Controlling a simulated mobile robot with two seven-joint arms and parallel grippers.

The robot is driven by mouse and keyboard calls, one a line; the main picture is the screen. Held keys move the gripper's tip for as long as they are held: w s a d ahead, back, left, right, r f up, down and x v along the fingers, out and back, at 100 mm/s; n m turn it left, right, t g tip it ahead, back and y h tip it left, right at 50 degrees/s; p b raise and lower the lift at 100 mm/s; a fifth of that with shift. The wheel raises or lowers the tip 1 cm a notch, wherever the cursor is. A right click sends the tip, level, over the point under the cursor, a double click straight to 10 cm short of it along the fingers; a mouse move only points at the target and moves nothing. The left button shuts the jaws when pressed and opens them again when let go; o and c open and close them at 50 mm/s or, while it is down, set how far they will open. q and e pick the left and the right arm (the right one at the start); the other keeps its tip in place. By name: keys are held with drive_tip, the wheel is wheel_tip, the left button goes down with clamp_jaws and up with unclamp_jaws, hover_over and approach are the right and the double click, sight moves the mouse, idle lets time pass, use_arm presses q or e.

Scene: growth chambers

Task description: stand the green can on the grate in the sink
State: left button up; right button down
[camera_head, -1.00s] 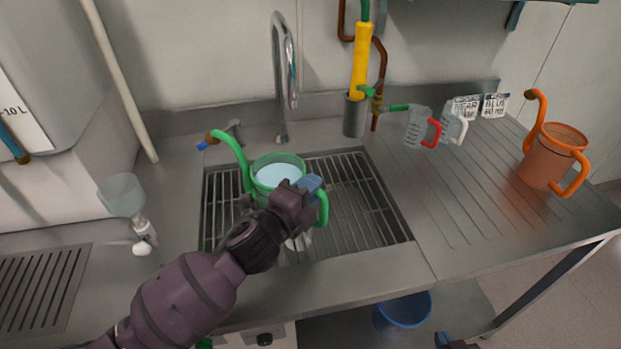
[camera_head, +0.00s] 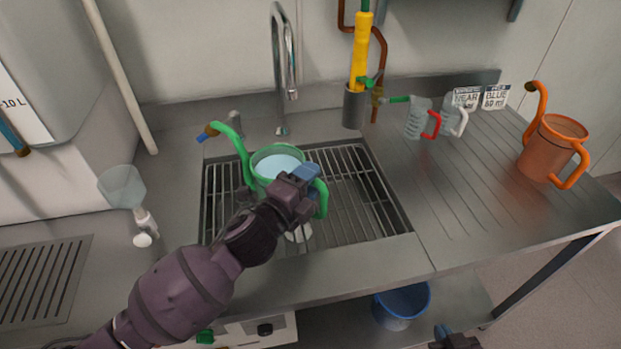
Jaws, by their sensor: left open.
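The green can (camera_head: 262,181) is upright over the grate (camera_head: 359,210) in the sink, with pale blue liquid showing inside. Its long spout points up and left, and its handle (camera_head: 322,197) is on the right. My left gripper (camera_head: 306,182) is open at the handle side of the can, with its blue fingertip close to the handle. The gripper hides the can's lower front, so its contact with the grate cannot be seen clearly. Only a small part of my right gripper (camera_head: 446,336) shows at the bottom edge; its jaws cannot be made out.
A tap (camera_head: 284,70) rises behind the sink. A yellow-handled tool stands in a metal holder (camera_head: 353,108). Two measuring jugs (camera_head: 418,118) (camera_head: 450,118) and an orange can (camera_head: 550,148) are on the right drainboard. A funnel-like vessel (camera_head: 122,187) is left. A blue bucket (camera_head: 402,305) is below.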

use_arm(q)
drive_tip(key=v, duration=1.1)
drive_tip(key=shift+s+a, duration=0.15)
drive_tip(key=shift+s, duration=0.05)
